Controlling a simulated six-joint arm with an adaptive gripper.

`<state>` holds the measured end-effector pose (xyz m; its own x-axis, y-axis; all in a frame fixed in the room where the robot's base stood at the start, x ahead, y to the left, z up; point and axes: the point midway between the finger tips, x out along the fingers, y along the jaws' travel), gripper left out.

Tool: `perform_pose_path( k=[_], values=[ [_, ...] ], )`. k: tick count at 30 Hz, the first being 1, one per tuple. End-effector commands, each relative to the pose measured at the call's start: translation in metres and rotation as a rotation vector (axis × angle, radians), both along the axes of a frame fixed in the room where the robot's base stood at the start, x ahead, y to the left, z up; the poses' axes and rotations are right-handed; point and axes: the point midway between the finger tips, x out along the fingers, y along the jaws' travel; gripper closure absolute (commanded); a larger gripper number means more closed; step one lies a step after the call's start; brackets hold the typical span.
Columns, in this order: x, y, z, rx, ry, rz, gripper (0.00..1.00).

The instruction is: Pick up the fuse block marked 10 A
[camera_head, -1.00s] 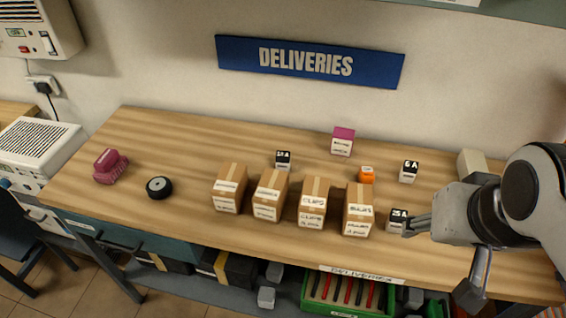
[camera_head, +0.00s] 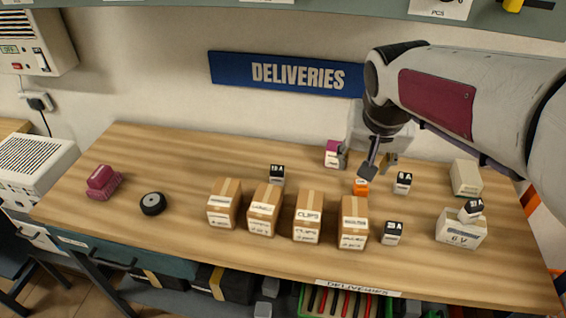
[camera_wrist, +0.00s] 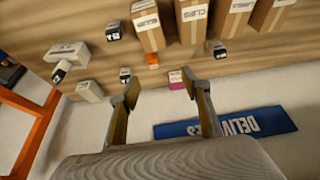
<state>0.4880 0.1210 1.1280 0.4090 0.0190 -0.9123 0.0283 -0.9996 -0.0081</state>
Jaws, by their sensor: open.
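Several small black-and-white fuse blocks stand about; their ratings are small and hard to read. One stands behind the cartons (camera_head: 277,175), its two-digit mark possibly 10 A; it also shows in the wrist view (camera_wrist: 216,48). Another block (camera_head: 403,183) at right seems marked 5 A or 6 A. A front block (camera_head: 392,233) has an unclear two-digit mark. A further block (camera_head: 471,210) sits tilted on the white 6 V box (camera_head: 460,229), its mark also unclear. My gripper (camera_head: 378,169) is open and empty, above the back of the bench near the orange block.
Several brown cartons (camera_head: 309,217) stand in a row at the front middle. An orange block (camera_head: 361,187) and a magenta-and-white box (camera_head: 333,154) are near my gripper. A beige box (camera_head: 466,178) stands at right. A wheel (camera_head: 152,204) and magenta brush-like object (camera_head: 103,182) lie left.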

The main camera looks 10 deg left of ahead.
Motion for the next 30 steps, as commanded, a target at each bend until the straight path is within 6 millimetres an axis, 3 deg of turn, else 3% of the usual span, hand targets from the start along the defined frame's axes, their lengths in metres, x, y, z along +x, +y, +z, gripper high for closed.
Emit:
perform_pose_path(
  k=[15,30],
  values=[
    [0.076,0.087,-0.054,-0.005,0.019,0.021,0.53],
    [0.121,0.178,-0.129,-0.011,0.028,0.04,0.53]
  ],
)
